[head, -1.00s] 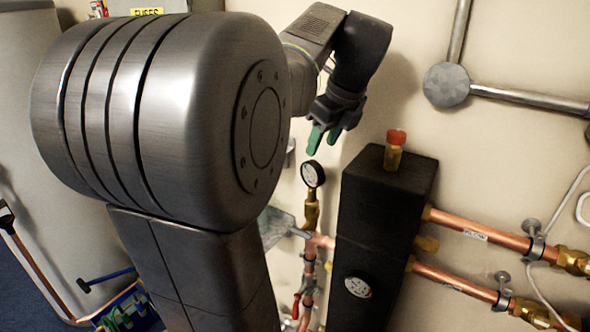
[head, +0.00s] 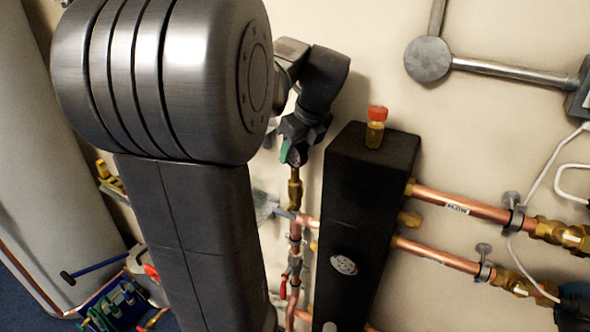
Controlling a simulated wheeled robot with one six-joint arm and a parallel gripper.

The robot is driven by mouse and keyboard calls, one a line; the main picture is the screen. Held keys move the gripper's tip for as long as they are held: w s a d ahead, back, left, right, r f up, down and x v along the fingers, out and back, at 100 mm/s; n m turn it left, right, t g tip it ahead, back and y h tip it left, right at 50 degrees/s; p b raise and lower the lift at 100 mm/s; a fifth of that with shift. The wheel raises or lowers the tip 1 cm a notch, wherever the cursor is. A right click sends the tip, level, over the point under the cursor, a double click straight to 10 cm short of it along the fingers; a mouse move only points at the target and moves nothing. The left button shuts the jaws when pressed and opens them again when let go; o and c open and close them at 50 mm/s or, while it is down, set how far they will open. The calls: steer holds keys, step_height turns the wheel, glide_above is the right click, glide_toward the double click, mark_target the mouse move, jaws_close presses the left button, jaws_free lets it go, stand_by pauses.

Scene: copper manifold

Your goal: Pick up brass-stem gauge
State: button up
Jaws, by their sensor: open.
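The brass-stem gauge stands upright on the copper pipework left of the black box; its brass stem (head: 295,188) shows in the head view. Its round dial is mostly hidden at my gripper (head: 293,153). My gripper is open, with its green-tipped fingers pointing down at the dial's height. I cannot tell whether the fingers touch the dial or stand around it.
A tall black box (head: 367,205) stands just right of the gauge, with a red-capped brass fitting (head: 376,127) on top and a dial (head: 343,265) on its front. Copper pipes (head: 460,208) run right. A red-handled valve (head: 286,287) sits below. A tool tray (head: 112,304) lies lower left.

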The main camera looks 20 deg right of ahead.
steer(key=shift+x, duration=1.15)
jaws_close()
steer(key=shift+r, duration=0.15)
